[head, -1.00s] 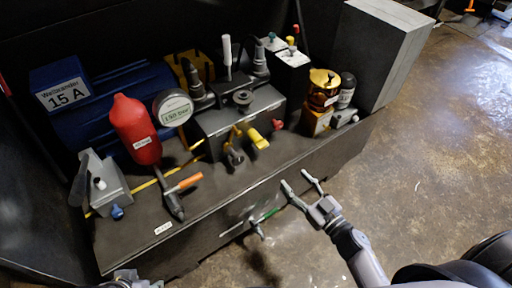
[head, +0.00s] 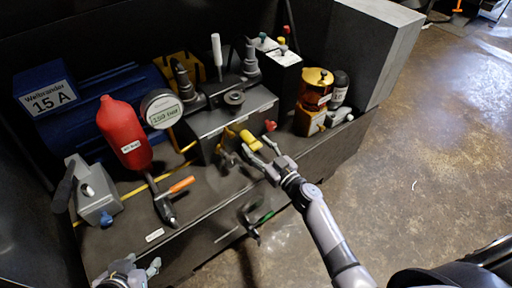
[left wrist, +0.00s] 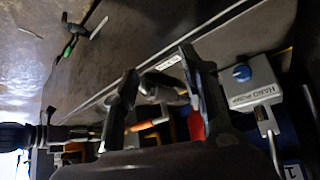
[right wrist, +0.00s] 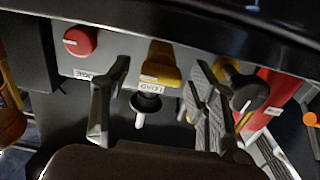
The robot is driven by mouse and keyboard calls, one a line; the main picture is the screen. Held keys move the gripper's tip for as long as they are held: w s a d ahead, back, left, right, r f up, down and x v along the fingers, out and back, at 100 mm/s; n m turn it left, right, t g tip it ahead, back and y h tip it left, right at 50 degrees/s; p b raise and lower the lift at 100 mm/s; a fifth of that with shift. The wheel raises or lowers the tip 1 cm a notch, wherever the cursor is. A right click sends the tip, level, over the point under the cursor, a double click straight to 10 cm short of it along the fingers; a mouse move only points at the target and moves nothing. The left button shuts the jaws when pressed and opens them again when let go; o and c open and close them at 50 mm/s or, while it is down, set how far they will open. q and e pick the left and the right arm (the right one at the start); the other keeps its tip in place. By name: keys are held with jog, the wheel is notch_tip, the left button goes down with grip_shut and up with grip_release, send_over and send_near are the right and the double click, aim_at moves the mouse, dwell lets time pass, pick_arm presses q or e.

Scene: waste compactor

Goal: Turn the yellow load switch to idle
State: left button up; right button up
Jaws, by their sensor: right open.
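The yellow load switch (head: 250,140) is on the front of the dark valve block (head: 240,112). In the right wrist view the yellow switch handle (right wrist: 161,64) sits above a small LOAD label and a white-tipped black knob (right wrist: 146,102). My right gripper (head: 259,150) is open just in front of the switch. In the right wrist view its fingers stand on either side of the switch, and I cannot tell whether they touch it. My left gripper (head: 143,271) is low at the front left, open and empty; its spread fingers show in the left wrist view (left wrist: 158,65).
A red knob (head: 270,126) is right of the switch. A red accumulator (head: 125,133), pressure gauge (head: 162,109) and orange-handled lever (head: 181,185) stand to the left. A green-handled valve (head: 262,218) sticks out from the front face.

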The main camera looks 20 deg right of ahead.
jog(key=shift+w+a, duration=0.2)
jog(key=shift+w, duration=0.3)
jog(key=shift+c, duration=0.4)
jog(key=c, duration=1.1)
